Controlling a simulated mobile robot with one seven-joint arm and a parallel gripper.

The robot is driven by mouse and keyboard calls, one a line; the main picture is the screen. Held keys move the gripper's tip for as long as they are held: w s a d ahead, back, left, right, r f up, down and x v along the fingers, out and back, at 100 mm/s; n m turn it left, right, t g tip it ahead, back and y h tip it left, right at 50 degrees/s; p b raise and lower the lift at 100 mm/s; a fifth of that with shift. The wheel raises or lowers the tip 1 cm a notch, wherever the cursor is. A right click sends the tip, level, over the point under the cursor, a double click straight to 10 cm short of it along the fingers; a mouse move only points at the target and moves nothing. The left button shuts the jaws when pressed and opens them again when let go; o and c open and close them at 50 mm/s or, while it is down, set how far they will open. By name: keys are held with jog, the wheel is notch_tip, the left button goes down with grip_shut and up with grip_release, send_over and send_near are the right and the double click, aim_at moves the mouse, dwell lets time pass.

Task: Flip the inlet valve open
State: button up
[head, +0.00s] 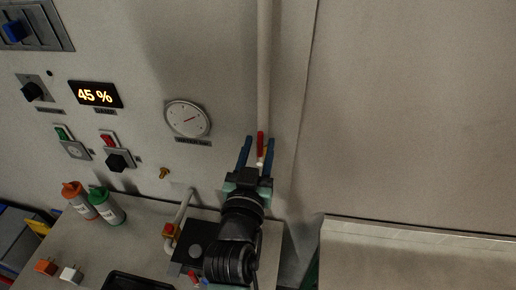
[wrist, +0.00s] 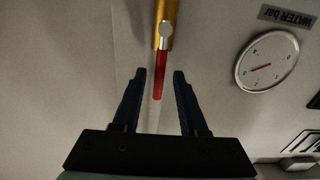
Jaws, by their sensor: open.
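A valve with a red lever (head: 260,143) sits on the pale vertical pipe (head: 264,70) on the wall panel. In the wrist view the red lever (wrist: 158,82) hangs from a brass valve body (wrist: 165,22) with a silver pivot and lies along the pipe. My gripper (head: 261,140) is open, with one dark blue finger on each side of the lever. In the wrist view the lever's free end shows between the fingertips (wrist: 159,74), with gaps at both sides. I cannot tell how deep the fingers reach around it.
A dial gauge (head: 187,118) is on the panel left of the valve; its label reads WATER bar in the wrist view. A 45 % display (head: 95,95) and knobs are further left. Bottles (head: 107,205) stand on the counter. The wall at right is bare.

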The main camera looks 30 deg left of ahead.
jog(key=shift+s, duration=0.15)
jog(key=shift+s+d+f, duration=0.1)
jog(key=shift+s, duration=0.15)
jog(key=b+v, duration=0.5)
jog(key=v, duration=0.7)
jog(key=shift+r, duration=0.2)
